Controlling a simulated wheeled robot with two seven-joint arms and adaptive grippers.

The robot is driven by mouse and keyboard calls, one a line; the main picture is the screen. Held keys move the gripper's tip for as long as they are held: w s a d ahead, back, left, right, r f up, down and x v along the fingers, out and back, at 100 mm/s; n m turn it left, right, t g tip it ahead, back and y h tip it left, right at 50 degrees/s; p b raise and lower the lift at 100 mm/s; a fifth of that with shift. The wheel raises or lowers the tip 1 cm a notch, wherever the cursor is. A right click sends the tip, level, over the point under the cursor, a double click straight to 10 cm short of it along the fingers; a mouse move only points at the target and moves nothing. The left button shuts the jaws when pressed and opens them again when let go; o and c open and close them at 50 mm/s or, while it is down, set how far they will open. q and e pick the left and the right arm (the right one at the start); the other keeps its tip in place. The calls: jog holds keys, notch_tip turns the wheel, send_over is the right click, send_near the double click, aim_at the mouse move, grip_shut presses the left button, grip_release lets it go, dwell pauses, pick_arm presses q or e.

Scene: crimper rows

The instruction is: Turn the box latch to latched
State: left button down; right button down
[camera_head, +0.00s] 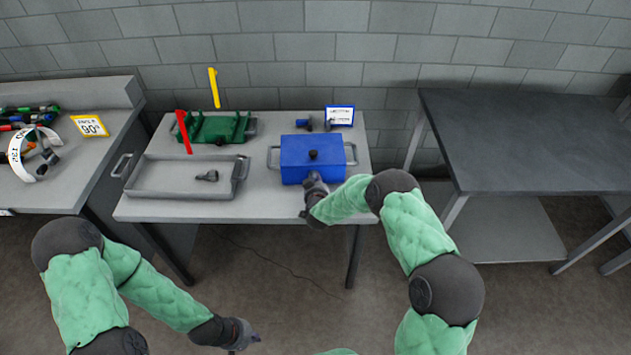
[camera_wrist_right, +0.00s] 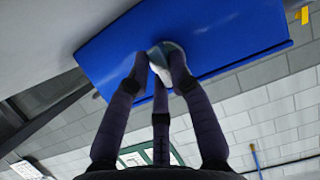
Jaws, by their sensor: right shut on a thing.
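My right gripper (camera_head: 314,182) is at the box's front face. In the right wrist view its fingers (camera_wrist_right: 159,68) are shut around a pale, rounded latch (camera_wrist_right: 168,50) on the blue box (camera_wrist_right: 225,35). The fingers partly cover the latch, and I cannot tell its turned angle. My left gripper (camera_head: 242,336) hangs low in front of the table, away from the box; whether it is open or shut is unclear.
A grey tray (camera_head: 150,190) holding a small dark part lies left of the box. Behind it are a green rack (camera_head: 213,128), a red upright and a yellow upright. A small sign (camera_head: 340,115) stands behind the box. The dark right table (camera_head: 530,140) is bare.

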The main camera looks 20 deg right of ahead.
jog(key=c, duration=1.1)
grip_release()
jog(key=v, duration=1.2)
